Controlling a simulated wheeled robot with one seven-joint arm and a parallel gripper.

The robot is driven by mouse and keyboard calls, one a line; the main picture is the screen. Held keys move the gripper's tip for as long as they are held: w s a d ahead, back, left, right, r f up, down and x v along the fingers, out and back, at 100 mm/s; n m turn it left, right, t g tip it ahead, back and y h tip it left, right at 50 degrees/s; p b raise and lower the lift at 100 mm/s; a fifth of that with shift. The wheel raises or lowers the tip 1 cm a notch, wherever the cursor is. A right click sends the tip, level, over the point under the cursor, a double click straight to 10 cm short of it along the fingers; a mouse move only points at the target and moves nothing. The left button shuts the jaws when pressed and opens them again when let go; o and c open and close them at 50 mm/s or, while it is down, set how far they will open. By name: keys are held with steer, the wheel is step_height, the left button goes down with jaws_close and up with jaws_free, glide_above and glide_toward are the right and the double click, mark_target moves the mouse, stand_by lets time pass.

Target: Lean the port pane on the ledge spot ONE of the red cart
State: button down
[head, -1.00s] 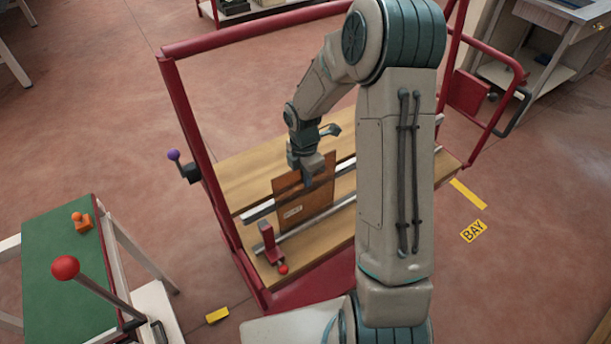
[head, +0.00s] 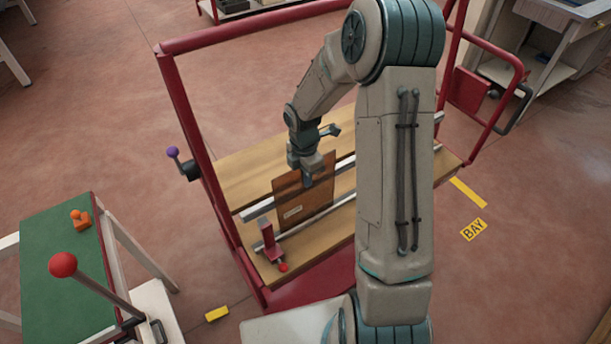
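The port pane, a brown-orange sheet with a small white label (head: 306,208), stands nearly upright on the red cart (head: 180,110). Its lower edge is at the front of the cart's wooden deck by the metal rails, and it leans back on the rear rail. My gripper (head: 306,178) is at the pane's top edge, with a finger in front of its face. The fingers are small here, and I cannot tell whether they grip the pane. My arm hides the right part of the deck and any spot marks there.
A red clamp-like stop (head: 269,243) with a red knob stands left of the pane. A purple-knobbed lever (head: 180,160) sits on the cart's left post. A green-topped table (head: 70,275) with an orange item (head: 79,219) is at left. Open floor lies between.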

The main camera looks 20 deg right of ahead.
steer(key=c, duration=1.5)
jaws_free()
steer(key=shift+c, duration=0.2)
step_height(320, 180, up, 14)
steer(key=shift+w+a, duration=0.15)
steer(key=shift+w, duration=0.3)
steer(key=shift+f, duration=0.1)
steer(key=s+r+m+t, duration=0.2)
steer(key=s+r+m, duration=0.2)
steer(key=s+m, duration=0.6)
steer(key=s+r+m+t, duration=0.1)
steer(key=s+r+m, duration=0.3)
steer(key=s+m, duration=0.7)
steer(key=shift+s+m+t, duration=0.3)
steer(key=shift+s+t, duration=0.05)
steer(key=shift+t, duration=0.05)
